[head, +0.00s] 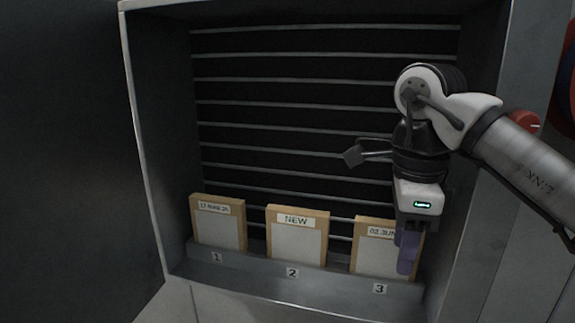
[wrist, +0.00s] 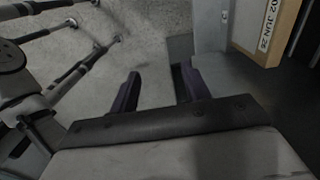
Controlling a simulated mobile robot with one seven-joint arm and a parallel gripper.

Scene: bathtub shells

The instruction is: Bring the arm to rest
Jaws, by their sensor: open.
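My gripper (head: 407,250) hangs fingers-down at the right of the cabinet, in front of the panel over number 3. In the wrist view its two dark purple fingers (wrist: 160,88) stand apart with nothing between them. In the head view the fingers overlap in line and hide part of the framed panel marked "02 JUN" (head: 375,255). That panel's edge and label also show at the upper right of the wrist view (wrist: 262,42). My arm reaches in from the right edge, bent at the elbow.
Two more wood-framed panels stand on the ledge (head: 250,268): one labelled "NEW" (head: 297,242) over number 2, one with a date label (head: 218,228) over number 1. The slatted cabinet back (head: 300,110) is bare above them. A red knob (head: 525,122) is at right.

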